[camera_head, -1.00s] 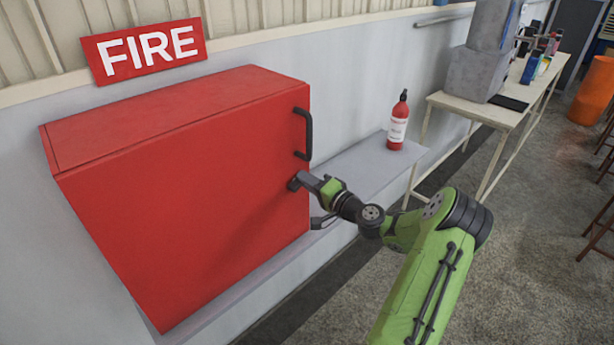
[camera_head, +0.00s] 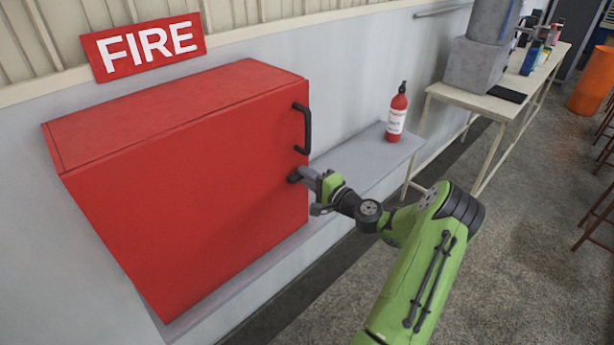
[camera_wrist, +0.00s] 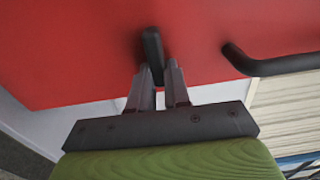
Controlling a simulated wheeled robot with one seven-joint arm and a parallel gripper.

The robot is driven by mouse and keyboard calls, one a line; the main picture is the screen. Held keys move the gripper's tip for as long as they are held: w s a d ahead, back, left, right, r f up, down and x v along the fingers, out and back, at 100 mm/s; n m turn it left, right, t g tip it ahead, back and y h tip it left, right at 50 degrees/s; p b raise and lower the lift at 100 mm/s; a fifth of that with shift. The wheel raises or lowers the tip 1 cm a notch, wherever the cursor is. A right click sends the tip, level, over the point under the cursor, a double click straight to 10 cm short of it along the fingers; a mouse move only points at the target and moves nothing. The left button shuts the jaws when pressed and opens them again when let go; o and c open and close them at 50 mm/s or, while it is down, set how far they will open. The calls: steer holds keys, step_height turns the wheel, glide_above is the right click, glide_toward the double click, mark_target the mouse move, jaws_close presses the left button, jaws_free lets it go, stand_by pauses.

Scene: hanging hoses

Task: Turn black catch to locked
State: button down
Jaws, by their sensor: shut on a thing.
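The black catch (camera_wrist: 152,52) is a short dark lever on the front of the red cabinet (camera_head: 185,190). In the wrist view it stands almost upright, tilted slightly, with its lower end between my fingers. My gripper (camera_wrist: 160,88) is shut on the catch. In the head view my gripper (camera_head: 304,174) is at the cabinet's right edge, just below the black handle (camera_head: 304,128), and the catch is mostly hidden by my fingers. The handle also shows in the wrist view (camera_wrist: 275,66), to the right of my fingers and apart from them. The cabinet door looks closed.
A red fire extinguisher (camera_head: 397,113) stands on a grey ledge (camera_head: 350,160) right of the cabinet. A FIRE sign (camera_head: 145,47) is on the wall above. A cream table (camera_head: 500,105) with a grey machine stands further back.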

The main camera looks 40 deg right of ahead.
steer(key=c, duration=1.1)
jaws_free()
steer(key=shift+s, duration=0.1)
steer(key=s, duration=1.5)
steer(key=shift+s+d+b, duration=0.2)
steer(key=shift+s+b, duration=0.1)
steer(key=shift+b, duration=0.05)
